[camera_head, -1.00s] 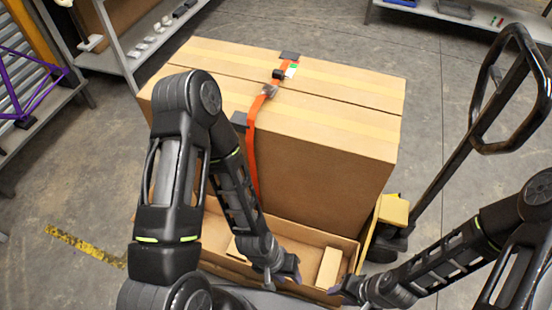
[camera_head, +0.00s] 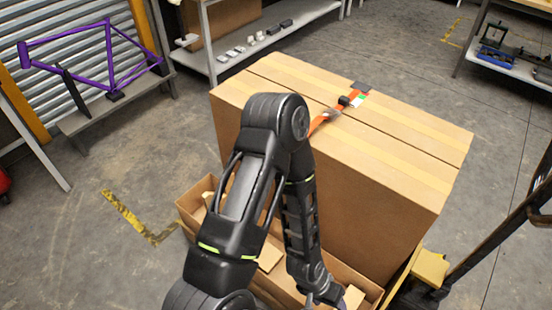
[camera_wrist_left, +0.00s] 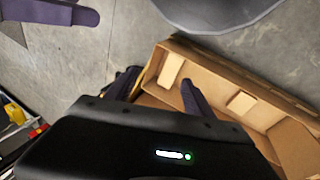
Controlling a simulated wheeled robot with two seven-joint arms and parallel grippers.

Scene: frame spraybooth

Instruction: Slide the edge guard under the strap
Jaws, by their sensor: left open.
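A large cardboard box (camera_head: 375,185) stands at centre right. An orange strap (camera_head: 318,123) with a dark buckle crosses its top, running to a dark edge guard (camera_head: 360,86) at the far edge. The strap's near part is hidden behind my left arm. My left gripper (camera_head: 324,298) hangs low before the box, at the cardboard tray. In the left wrist view its fingers (camera_wrist_left: 160,80) are apart, with nothing seen between them. A dark finger-like part (camera_wrist_left: 50,11) at that view's top left looks like my right gripper, mostly out of frame.
An open cardboard tray (camera_head: 186,214) with light cardboard blocks (camera_head: 270,257) lies along the box's near side. A pallet truck (camera_head: 430,270) stands at right. A purple bike frame (camera_head: 88,62) and a shelf (camera_head: 215,68) stand behind left.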

